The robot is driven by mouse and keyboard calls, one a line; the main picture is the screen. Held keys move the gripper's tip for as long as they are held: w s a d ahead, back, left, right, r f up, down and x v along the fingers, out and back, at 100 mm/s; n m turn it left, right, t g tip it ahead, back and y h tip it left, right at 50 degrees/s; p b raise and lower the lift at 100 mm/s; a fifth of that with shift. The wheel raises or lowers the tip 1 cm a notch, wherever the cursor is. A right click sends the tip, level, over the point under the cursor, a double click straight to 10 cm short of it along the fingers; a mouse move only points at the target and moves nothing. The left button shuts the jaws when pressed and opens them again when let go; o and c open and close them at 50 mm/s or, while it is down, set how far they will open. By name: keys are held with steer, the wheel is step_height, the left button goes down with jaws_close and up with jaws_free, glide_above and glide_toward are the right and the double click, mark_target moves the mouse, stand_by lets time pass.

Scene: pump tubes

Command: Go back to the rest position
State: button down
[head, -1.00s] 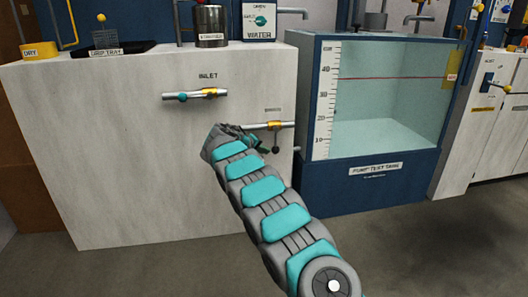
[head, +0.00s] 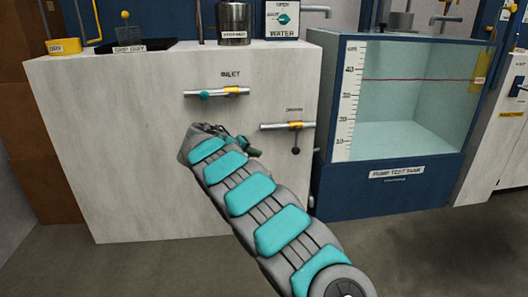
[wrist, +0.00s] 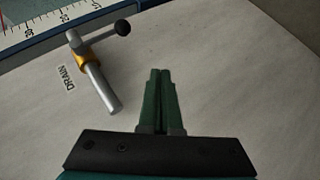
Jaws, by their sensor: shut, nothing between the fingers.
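My gripper (wrist: 160,75) is shut and empty in the wrist view, its two green fingers together in front of the white cabinet face. In the head view my gripper (head: 248,150) shows small and partly hidden at the end of my arm, left of and a little below the drain pipe. The drain pipe (head: 273,126) has a yellow collar and a lever with a dark ball, hanging down in the head view. It also shows in the wrist view (wrist: 101,88), left of the fingers and apart from them.
The inlet pipe (head: 217,92) sticks out higher on the white cabinet (head: 110,140). The pump test tank (head: 415,105) stands to the right. A drip tray (head: 148,45) and a metal pot (head: 233,22) stand on the cabinet top. The floor (head: 420,255) at right is clear.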

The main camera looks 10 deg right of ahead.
steer(key=shift+s+a, duration=0.15)
steer(key=shift+a, duration=0.15)
steer(key=s+d+r+m+g, duration=0.2)
steer(key=s+d+r+g, duration=0.25)
steer(key=s+d, duration=0.9)
steer(key=s+d+r+m+g+y, duration=0.1)
steer(key=s+d, duration=0.1)
steer(key=s, duration=0.5)
steer(key=s+d+m+g, duration=0.1)
steer(key=s+d, duration=0.1)
steer(key=s, duration=0.5)
steer(key=s+a+f+g+y, duration=0.1)
steer(key=s+a+f+y, duration=0.25)
steer(key=s, duration=0.85)
steer(key=s+a+f+g+y, duration=0.1)
steer(key=s+a+f+y, duration=0.2)
steer(key=s, duration=0.9)
steer(key=s+a+f+g+y, duration=0.1)
steer(key=s+a+f, duration=0.25)
steer(key=s, duration=0.85)
step_height(320, 180, up, 13)
steer(key=p, duration=1.2)
steer(key=shift+a+r+n, duration=0.15)
steer(key=shift+a+n, duration=0.15)
steer(key=shift+a, duration=0.15)
